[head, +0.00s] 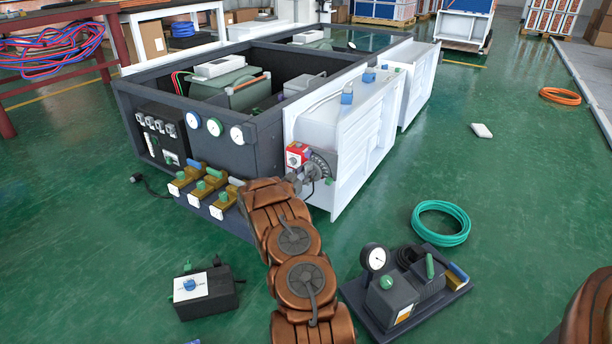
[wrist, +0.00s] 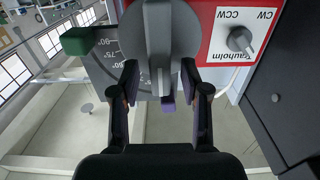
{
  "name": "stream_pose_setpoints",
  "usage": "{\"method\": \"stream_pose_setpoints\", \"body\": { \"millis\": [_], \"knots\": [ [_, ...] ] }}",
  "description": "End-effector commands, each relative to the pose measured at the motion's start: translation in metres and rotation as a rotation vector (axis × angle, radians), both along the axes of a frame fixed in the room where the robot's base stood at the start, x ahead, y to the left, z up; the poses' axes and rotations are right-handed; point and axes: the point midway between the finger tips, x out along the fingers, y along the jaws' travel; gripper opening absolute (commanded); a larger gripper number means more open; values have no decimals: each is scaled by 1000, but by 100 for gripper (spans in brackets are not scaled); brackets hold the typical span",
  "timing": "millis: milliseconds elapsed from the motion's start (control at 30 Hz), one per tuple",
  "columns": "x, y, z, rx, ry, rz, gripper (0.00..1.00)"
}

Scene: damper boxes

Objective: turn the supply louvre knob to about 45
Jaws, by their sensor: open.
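In the wrist view a large grey knob (wrist: 158,35) with a raised bar stands in front of a dark dial plate (wrist: 104,66). The dial has white marks; 90 and 75 are readable, and lower numbers are partly hidden by the fingers. A purple tip (wrist: 168,104) shows below the knob; the number beside it cannot be read. My gripper (wrist: 160,72) is open, its two fingers on either side of the knob's lower part; contact cannot be told. In the head view my gripper (head: 302,180) is at the dial on the near white louvre box (head: 345,125).
A red actuator panel (wrist: 222,50) with a small CCW/CW selector (wrist: 240,40) sits right of the knob. A green block (wrist: 77,41) sits at the dial's upper left. Brass valves (head: 205,188) are left of my arm. A pump tray (head: 400,290) and teal hose (head: 440,223) lie on the floor.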

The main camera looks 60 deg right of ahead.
Motion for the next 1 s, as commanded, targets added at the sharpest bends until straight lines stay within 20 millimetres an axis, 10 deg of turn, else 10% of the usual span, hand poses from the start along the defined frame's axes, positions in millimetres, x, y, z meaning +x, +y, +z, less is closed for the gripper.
{"method": "stream_pose_setpoints", "body": {
  "millis": [333, 767, 1000],
  "knots": [
    [1, -3, 0, 0, 1, 1, 46],
    [1, -3, 1, -1, 1, 1, 2],
    [1, -3, 1, -1, -1, 1, 0]
  ]
}}
